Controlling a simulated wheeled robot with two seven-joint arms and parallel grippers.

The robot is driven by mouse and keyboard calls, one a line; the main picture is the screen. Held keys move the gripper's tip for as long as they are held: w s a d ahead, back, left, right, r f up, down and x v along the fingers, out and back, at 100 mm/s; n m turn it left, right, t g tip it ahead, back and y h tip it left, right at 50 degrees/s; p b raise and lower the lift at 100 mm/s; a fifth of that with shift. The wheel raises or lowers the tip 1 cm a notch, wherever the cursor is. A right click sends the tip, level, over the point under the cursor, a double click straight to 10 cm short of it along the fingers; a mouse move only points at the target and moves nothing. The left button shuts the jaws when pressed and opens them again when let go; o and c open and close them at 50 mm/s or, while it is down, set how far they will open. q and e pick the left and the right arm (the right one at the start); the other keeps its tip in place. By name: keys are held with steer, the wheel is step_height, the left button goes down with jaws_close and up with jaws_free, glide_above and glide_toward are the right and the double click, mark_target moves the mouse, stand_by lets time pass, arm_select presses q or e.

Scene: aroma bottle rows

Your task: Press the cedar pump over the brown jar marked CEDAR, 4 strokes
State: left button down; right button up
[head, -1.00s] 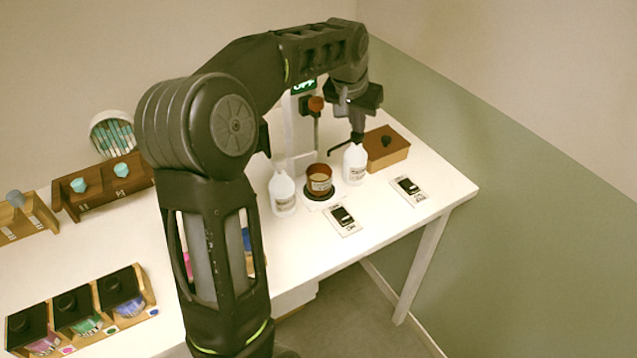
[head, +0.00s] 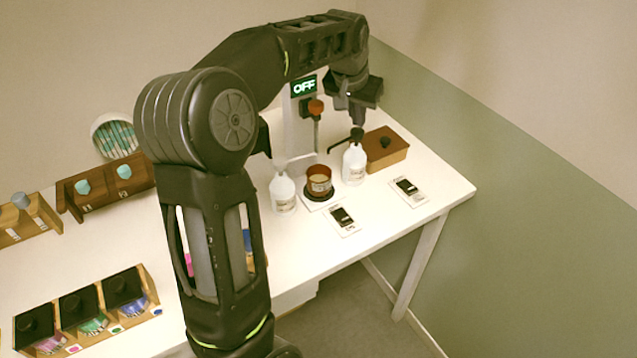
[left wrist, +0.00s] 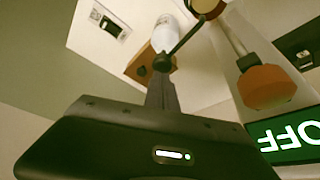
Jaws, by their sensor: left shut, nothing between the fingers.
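A white bottle (head: 354,164) with a black pump head (head: 356,134) stands on the table; its spout points left toward the brown jar (head: 319,185). The bottle also shows in the left wrist view (left wrist: 164,36), with the pump head (left wrist: 163,63) in front of the fingers. The jar stands open on a small plate between two white bottles; its label is too small to read. My left gripper (head: 358,121) is shut and empty, pointing down just above the pump head. I cannot tell whether it touches. My right gripper is not in view.
A post with an orange-red knob (head: 316,107) and a display reading OFF (head: 304,87) stands behind the jar. A second white bottle (head: 284,193) is left of the jar. A wooden box (head: 391,152) is at right. Two cards (head: 343,220) lie in front.

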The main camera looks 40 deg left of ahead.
arm_select(q)
steer(key=shift+f, duration=0.15)
steer(key=shift+f+b, duration=1.05)
steer(key=shift+f, duration=0.2)
steer(key=shift+r, duration=0.15)
steer(key=shift+r+p, duration=1.05)
steer(key=shift+r, duration=0.2)
steer(key=shift+f, duration=0.15)
steer(key=shift+f+b, duration=1)
steer(key=shift+f, duration=0.2)
steer(key=shift+r+p, duration=1.05)
steer(key=shift+r, duration=0.3)
